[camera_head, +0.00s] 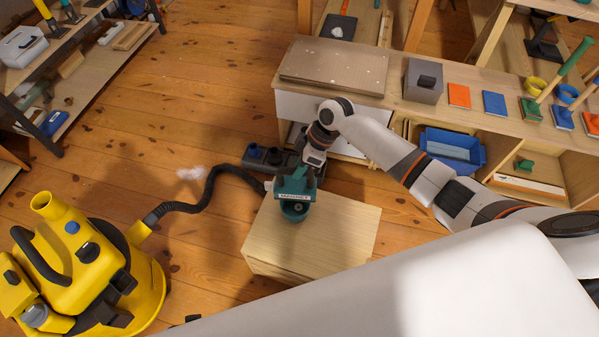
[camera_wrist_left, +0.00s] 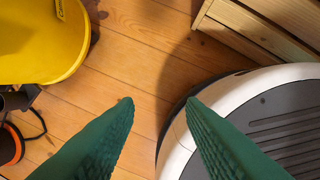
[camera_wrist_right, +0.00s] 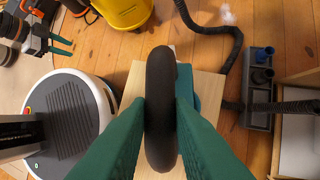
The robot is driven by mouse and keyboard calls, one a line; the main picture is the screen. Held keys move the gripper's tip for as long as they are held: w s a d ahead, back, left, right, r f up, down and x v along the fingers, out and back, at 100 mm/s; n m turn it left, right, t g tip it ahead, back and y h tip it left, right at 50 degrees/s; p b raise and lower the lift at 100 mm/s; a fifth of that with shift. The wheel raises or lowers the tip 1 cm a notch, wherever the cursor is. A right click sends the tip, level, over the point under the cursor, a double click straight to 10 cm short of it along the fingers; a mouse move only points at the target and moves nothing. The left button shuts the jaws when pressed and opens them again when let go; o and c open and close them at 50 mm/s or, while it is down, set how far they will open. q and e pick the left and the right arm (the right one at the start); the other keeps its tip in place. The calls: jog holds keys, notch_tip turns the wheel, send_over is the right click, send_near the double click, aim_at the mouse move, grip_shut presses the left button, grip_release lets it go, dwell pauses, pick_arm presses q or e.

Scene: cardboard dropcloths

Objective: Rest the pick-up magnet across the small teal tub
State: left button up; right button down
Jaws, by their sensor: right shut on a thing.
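My right gripper (camera_head: 300,180) is shut on the black handle (camera_wrist_right: 160,105) of the pick-up magnet. The magnet's pale lettered bar (camera_head: 294,196) shows in the head view, over the small teal tub (camera_head: 295,213). The tub stands on a light wooden box (camera_head: 345,225). I cannot tell whether the bar touches the tub's rim or hangs just above it. In the right wrist view, a teal part shows behind the handle, partly hidden by the fingers. My left gripper (camera_wrist_left: 157,102) is open and empty above the floor; it also shows in the right wrist view (camera_wrist_right: 66,47).
A yellow vacuum (camera_head: 85,265) stands at the left, its black hose (camera_head: 205,195) running towards the box. A grey caddy (camera_head: 268,158) lies behind the box. A workbench (camera_head: 440,108) with a blue tub (camera_head: 452,150) below stands behind. The box top is otherwise clear.

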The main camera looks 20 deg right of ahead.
jog(key=shift+w+f+n, duration=0.1)
jog(key=shift+w+n, duration=0.2)
jog(key=shift+w, duration=0.15)
